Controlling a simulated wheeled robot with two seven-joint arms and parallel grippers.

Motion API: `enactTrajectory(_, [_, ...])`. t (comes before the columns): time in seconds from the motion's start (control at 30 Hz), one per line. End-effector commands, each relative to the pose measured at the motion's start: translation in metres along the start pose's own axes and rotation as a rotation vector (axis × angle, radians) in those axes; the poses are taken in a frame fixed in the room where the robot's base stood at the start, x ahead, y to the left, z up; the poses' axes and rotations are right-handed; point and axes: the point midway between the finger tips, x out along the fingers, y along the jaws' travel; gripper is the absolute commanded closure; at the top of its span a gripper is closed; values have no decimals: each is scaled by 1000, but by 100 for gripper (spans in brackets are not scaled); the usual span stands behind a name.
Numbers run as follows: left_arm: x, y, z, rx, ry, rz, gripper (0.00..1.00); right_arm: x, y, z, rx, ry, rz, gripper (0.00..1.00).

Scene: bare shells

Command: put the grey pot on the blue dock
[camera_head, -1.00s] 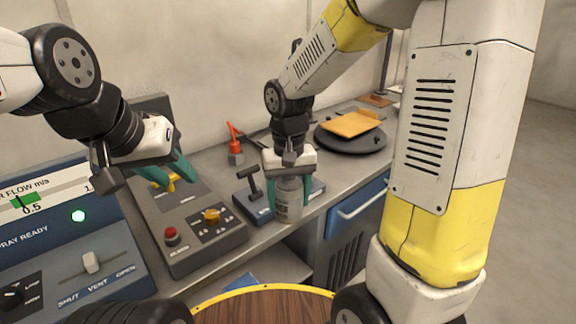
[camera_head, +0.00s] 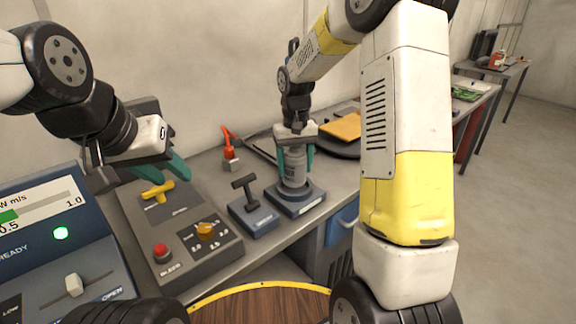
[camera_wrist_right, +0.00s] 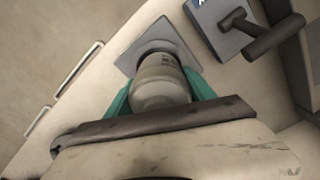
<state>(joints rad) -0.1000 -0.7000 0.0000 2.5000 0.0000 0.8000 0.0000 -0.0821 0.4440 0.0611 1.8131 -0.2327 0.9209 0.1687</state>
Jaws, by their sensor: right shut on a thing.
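The grey pot (camera_head: 293,168) is upright between the teal fingers of my right gripper (camera_head: 295,160), which is shut on it. The pot stands over the round seat of the blue dock (camera_head: 310,201), at or very near its surface; I cannot tell if it bears on it. In the right wrist view the pot (camera_wrist_right: 160,82) hides part of the dock (camera_wrist_right: 127,60), whose dark ring shows around the pot's far end. My left gripper (camera_head: 162,168) is open and empty above the grey control panel.
A blue base with a dark T-handle (camera_head: 246,190) stands just left of the dock. The control panel (camera_head: 190,250) has a red button and yellow knobs. A red-handled item (camera_head: 230,155) and a dark round plate with an orange slab (camera_head: 342,127) lie behind.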

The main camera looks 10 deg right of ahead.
Motion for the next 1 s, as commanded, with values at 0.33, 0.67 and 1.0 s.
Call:
enactTrajectory(0.33, [0,0,0,0,0,0,64,28,3,-6,-1,-2,0,95])
enactTrajectory(0.67, [0,0,0,0,0,0,64,36,3,-7,-1,2,0,95])
enactTrajectory(1.0, [0,0,0,0,0,0,64,38,3,-6,-1,0,0,16])
